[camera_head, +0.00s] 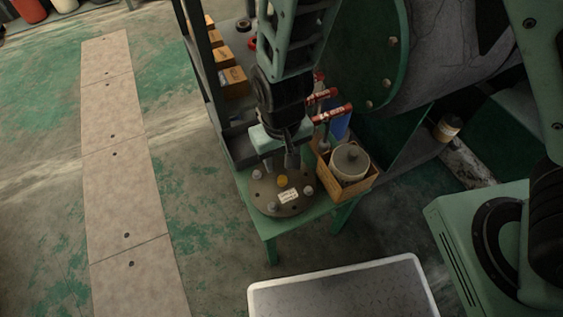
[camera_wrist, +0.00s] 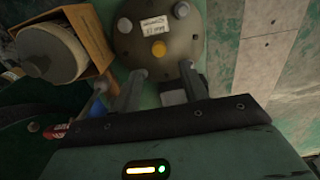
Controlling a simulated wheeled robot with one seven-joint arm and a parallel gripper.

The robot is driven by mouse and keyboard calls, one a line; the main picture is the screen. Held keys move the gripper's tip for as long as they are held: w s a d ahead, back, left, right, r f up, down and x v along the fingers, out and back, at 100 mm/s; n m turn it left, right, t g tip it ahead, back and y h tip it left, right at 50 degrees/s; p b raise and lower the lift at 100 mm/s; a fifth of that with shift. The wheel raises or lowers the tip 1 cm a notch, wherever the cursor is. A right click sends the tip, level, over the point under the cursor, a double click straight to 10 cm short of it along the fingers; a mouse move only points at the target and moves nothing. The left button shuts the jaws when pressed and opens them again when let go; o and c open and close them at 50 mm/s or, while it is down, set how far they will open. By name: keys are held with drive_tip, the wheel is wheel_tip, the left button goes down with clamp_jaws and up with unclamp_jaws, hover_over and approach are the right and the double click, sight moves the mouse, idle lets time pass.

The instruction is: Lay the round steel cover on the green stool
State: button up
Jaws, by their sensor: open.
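The round steel cover (camera_head: 268,198) lies flat on top of the green stool (camera_head: 325,212). It carries a yellow knob, a white label and several grey bolt heads around its rim. It also shows at the top of the wrist view (camera_wrist: 137,38), partly cut off by the frame edge. My gripper (camera_head: 280,164) points down over the back part of the cover. In the wrist view my gripper (camera_wrist: 162,70) has its two fingers spread at the cover's near edge, with nothing held between them. I cannot tell whether the fingertips touch the cover.
A cardboard box (camera_head: 347,190) holding a grey round canister (camera_head: 350,163) stands close right of the cover. Red-handled valves (camera_head: 332,113) and a large green-flanged tank (camera_head: 380,60) are behind. A shelf with small boxes (camera_head: 234,80) is at back left. A pale-rimmed tray surface (camera_head: 340,290) is in front.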

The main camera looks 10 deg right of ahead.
drive_tip(key=s+d+r+n, duration=0.2)
drive_tip(key=s+d+r, duration=0.2)
drive_tip(key=r, duration=0.6)
drive_tip(key=s+d+r+n+p, duration=0.1)
drive_tip(key=s+d+r+n, duration=0.1)
drive_tip(key=s+d+r, duration=0.2)
drive_tip(key=s+r, duration=0.3)
drive_tip(key=r, duration=0.4)
drive_tip(key=shift+s+d+n+y, duration=0.15)
drive_tip(key=shift+n+y, duration=0.15)
wheel_tip(320, 180, up, 23)
drive_tip(key=p, duration=2.3)
drive_tip(key=shift+r, duration=0.15)
